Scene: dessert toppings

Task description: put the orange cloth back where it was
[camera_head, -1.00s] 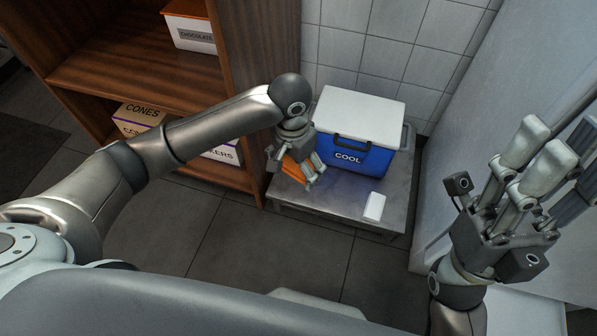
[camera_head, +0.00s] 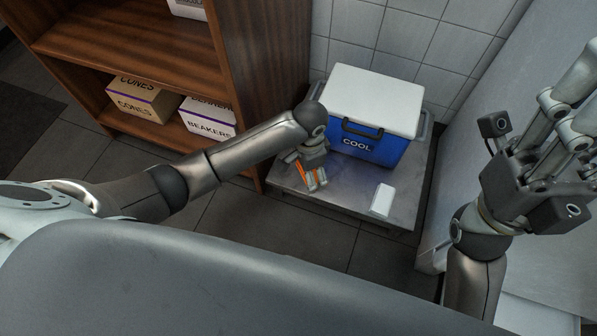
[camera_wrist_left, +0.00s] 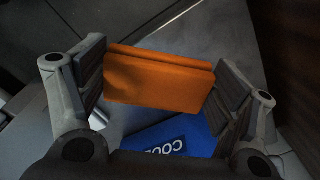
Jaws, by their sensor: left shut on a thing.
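The orange cloth (camera_wrist_left: 160,80) is a folded block between the two fingers of my left gripper (camera_wrist_left: 162,88), which is shut on it. In the head view the cloth (camera_head: 303,172) shows as orange strips, partly hidden by my left gripper (camera_head: 312,180). The gripper points down over the left part of the grey metal table (camera_head: 345,198), left of the blue cool box. I cannot tell whether the cloth touches the table. My right gripper (camera_head: 570,108) is raised at the right, with nothing seen in it; its fingertips reach the picture's edge.
The blue cool box (camera_head: 365,143) with a white lid stands at the back of the table. A small white block (camera_head: 382,200) lies near the front right edge. A wooden shelf (camera_head: 245,90) with labelled boxes stands left of the table; a pale wall is right.

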